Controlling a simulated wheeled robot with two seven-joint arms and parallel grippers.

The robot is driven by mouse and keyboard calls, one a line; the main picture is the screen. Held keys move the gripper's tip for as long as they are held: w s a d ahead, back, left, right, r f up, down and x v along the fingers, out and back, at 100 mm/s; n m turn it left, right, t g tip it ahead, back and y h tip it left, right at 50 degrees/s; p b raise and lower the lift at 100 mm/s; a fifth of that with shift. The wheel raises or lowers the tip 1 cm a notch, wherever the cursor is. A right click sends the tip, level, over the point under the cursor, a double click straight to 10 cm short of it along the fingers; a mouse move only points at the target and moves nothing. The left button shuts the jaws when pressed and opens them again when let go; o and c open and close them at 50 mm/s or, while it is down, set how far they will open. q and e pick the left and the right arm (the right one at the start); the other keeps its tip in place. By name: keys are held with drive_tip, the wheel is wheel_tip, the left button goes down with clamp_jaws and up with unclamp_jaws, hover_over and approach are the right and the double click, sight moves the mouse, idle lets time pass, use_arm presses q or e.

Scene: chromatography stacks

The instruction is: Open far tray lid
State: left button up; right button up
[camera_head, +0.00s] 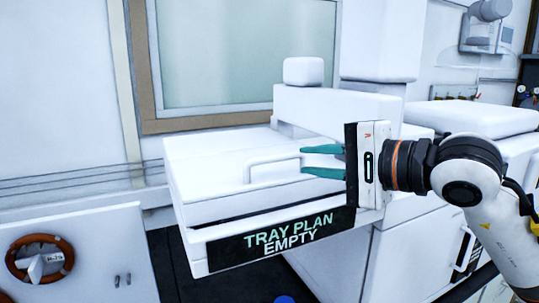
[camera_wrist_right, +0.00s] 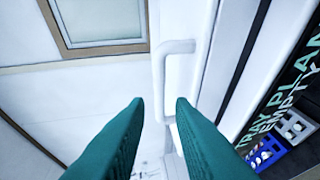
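The white tray lid (camera_head: 205,165) lies flat over the tray, with a dark gap along its front edge above the label "TRAY PLAN EMPTY" (camera_head: 290,238). A white bar handle (camera_head: 272,157) stands on the lid and also shows in the right wrist view (camera_wrist_right: 158,75). My right gripper (camera_head: 302,160) has its teal fingers apart and empty, with the tips close to the handle's right end. In the right wrist view the fingertips (camera_wrist_right: 160,100) are spread near the handle. Contact cannot be told. My left gripper is not in view.
A white housing (camera_head: 330,112) rises behind the tray's right side. A white cabinet with an orange-brown ring (camera_head: 65,258) stands at the lower left. A blue rack (camera_wrist_right: 265,153) and a grey rack (camera_wrist_right: 294,127) show low in the right wrist view. The space above the lid's left side is clear.

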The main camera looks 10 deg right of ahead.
sight(280, 159)
drive_tip(key=p+x, duration=0.3)
drive_tip(key=x, duration=0.6)
drive_tip(key=shift+a+r, duration=0.1)
drive_tip(key=shift+a, duration=0.05)
drive_tip(key=shift+w+a+f, duration=0.2)
drive_tip(key=shift+w+a, duration=0.1)
drive_tip(key=shift+w, duration=0.1)
clamp_jaws()
